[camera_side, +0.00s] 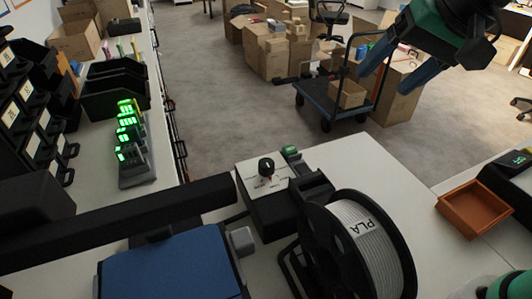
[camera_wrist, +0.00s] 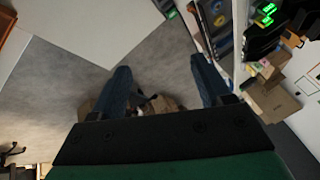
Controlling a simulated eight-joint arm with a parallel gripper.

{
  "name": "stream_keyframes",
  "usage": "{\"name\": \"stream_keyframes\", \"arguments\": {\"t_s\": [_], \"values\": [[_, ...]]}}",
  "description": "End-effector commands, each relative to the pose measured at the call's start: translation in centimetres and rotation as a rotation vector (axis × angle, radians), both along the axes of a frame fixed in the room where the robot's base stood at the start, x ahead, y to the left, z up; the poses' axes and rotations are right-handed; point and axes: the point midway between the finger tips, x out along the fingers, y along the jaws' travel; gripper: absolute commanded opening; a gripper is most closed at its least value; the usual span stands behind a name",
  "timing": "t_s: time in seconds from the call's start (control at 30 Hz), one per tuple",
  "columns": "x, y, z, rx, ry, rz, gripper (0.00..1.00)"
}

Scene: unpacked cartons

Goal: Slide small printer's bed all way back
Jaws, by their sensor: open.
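The small printer stands at the lower left of the side view. Its blue bed (camera_side: 172,270) lies flat under a dark horizontal beam (camera_side: 120,222), cut off by the bottom edge of the frame. My gripper (camera_side: 388,77) is at the top right of the side view, high up and well apart from the bed. Its two blue fingers are spread with nothing between them. In the wrist view the open fingers (camera_wrist: 162,82) point over the floor. The printer bed does not show in the wrist view.
A spool of white PLA filament (camera_side: 365,245) and a black control box with a knob (camera_side: 268,190) stand right of the bed. An orange tray (camera_side: 466,207) lies further right. Green-lit devices (camera_side: 130,135) stand on the left bench. A cart (camera_side: 345,95) and cartons are on the floor.

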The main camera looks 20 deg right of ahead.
Motion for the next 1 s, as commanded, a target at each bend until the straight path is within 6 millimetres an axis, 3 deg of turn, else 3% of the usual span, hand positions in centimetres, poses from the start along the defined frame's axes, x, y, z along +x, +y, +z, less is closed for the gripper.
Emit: {"name": "stream_keyframes", "arguments": {"t_s": [0.1, 0.3, 0.73, 0.9, 1.0], "values": [[-0.4, -2.0, -0.2, -0.106, -0.059, 0.092, 0.71], [-0.9, -4.0, -0.4, -0.243, -0.116, 0.211, 0.71], [-1.1, -4.7, -0.5, -0.299, -0.135, 0.260, 0.71], [-0.6, -4.1, -0.1, -0.286, -0.115, 0.270, 0.23], [0.5, -2.9, 0.7, -0.259, -0.067, 0.289, 0.00]]}}
